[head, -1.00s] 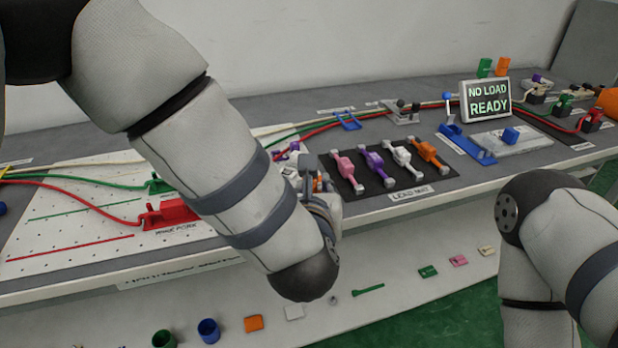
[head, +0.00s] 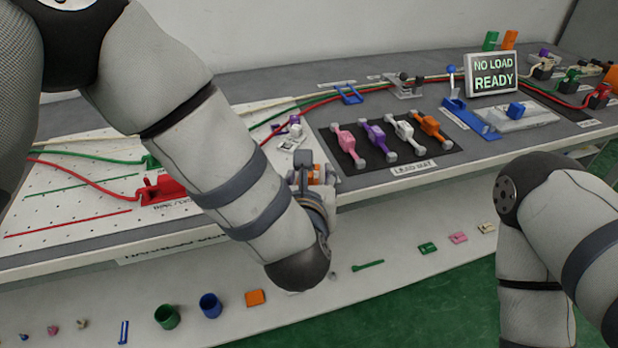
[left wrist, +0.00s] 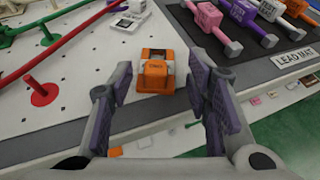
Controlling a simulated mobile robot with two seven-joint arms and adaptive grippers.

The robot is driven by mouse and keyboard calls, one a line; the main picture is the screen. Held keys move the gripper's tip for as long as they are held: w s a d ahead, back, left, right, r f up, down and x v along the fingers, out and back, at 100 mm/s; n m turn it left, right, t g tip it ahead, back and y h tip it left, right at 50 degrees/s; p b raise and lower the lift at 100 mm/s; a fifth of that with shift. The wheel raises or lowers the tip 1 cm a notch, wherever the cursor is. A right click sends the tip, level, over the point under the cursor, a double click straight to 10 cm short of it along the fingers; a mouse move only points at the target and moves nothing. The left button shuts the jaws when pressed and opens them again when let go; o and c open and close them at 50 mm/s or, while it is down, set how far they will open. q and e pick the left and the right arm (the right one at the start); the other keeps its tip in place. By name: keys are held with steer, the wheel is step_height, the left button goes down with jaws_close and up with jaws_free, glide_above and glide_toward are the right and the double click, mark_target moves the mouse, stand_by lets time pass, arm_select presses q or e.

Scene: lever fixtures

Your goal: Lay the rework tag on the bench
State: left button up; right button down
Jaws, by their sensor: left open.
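An orange piece with a white band (left wrist: 155,72), which may be the rework tag, sits on the bench (left wrist: 75,132) near its front edge in the left wrist view. The print on it is too small to read. My left gripper (left wrist: 160,88) is open, its purple-padded fingers to the left and right of the piece, with gaps to it. In the head view my left gripper (head: 314,175) is partly hidden by its own wrist, and a bit of orange shows at its fingers. My right gripper is out of view; only my right arm shows.
A black load mat (head: 440,155) with several coloured links lies right of the gripper. A red fixture (head: 163,190) and cables lie left, and a white-and-purple piece (head: 294,132) behind. A lower shelf (head: 340,290) holds small parts. A sign (head: 491,74) reads NO LOAD READY.

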arm_select(q)
steer(key=p+v, duration=0.2)
steer(key=v, duration=1)
steer(key=shift+r, duration=0.2)
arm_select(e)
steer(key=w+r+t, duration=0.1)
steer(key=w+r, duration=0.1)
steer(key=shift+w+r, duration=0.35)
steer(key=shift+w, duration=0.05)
